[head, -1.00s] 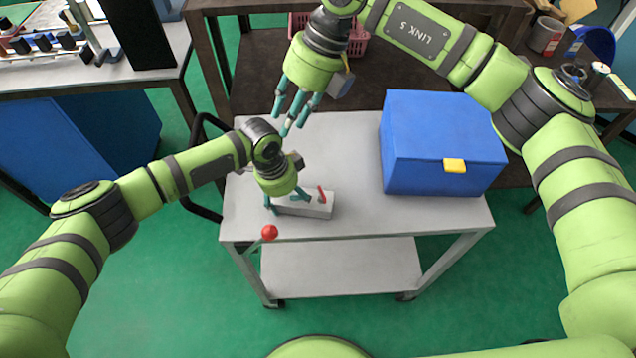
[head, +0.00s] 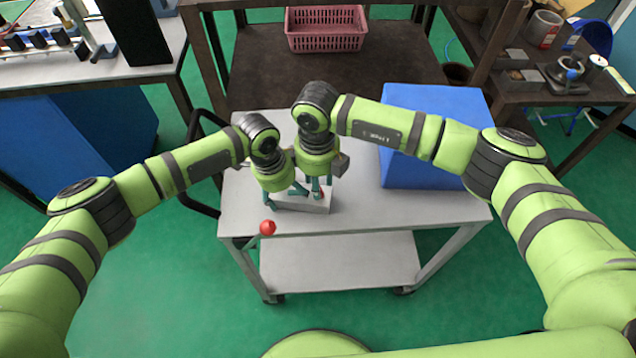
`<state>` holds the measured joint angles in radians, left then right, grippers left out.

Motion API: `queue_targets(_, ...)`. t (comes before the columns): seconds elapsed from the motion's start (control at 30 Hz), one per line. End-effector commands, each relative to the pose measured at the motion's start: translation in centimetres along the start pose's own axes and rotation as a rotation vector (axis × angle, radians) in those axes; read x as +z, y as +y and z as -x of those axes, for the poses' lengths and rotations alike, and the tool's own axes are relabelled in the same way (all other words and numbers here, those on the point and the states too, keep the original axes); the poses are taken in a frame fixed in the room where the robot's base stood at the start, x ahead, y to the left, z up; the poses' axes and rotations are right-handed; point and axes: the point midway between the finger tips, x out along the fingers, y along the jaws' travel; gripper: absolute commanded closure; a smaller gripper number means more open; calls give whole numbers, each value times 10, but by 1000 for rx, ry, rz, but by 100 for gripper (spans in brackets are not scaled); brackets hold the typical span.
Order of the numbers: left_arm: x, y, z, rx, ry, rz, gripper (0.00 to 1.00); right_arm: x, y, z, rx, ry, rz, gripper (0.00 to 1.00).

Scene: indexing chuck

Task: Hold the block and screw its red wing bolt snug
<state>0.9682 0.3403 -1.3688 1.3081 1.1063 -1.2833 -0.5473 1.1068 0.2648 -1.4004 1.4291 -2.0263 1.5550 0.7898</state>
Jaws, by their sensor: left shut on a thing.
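The grey block (head: 300,204) lies on the top of the white cart (head: 420,205). My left gripper (head: 285,198) is shut on the left part of the block. The red wing bolt (head: 321,194) is at the block's right end, and only a small red bit of it shows between the fingers of my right gripper (head: 319,193). The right gripper points down over the bolt, close beside the left one. Whether its fingers touch the bolt or are closed on it cannot be told.
A blue box (head: 430,150) stands on the cart's right side, under my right forearm. A pink basket (head: 326,30) sits on the brown table behind.

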Motion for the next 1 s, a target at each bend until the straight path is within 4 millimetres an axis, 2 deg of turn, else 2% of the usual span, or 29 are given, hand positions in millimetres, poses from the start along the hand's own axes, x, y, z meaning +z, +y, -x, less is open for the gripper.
queue_targets(0.2, 0, 1, -1, 2, -1, -2, 66, 0, 0, -18, 0, 0, 0, 61)
queue_targets(0.47, 0, 1, -1, 2, -1, -2, 66, 0, 0, -19, 0, -1, 0, 61)
queue_targets(0.5, 0, 1, -1, 2, -1, -2, 66, 0, 0, -19, 0, -1, 0, 65)
queue_targets(0.6, 0, 1, -1, 2, -1, -2, 66, 0, 0, -19, 0, -1, 0, 100)
queue_targets(1.0, 0, 1, -1, 2, -1, -2, 66, 1, 0, -19, 1, -1, -27, 100)
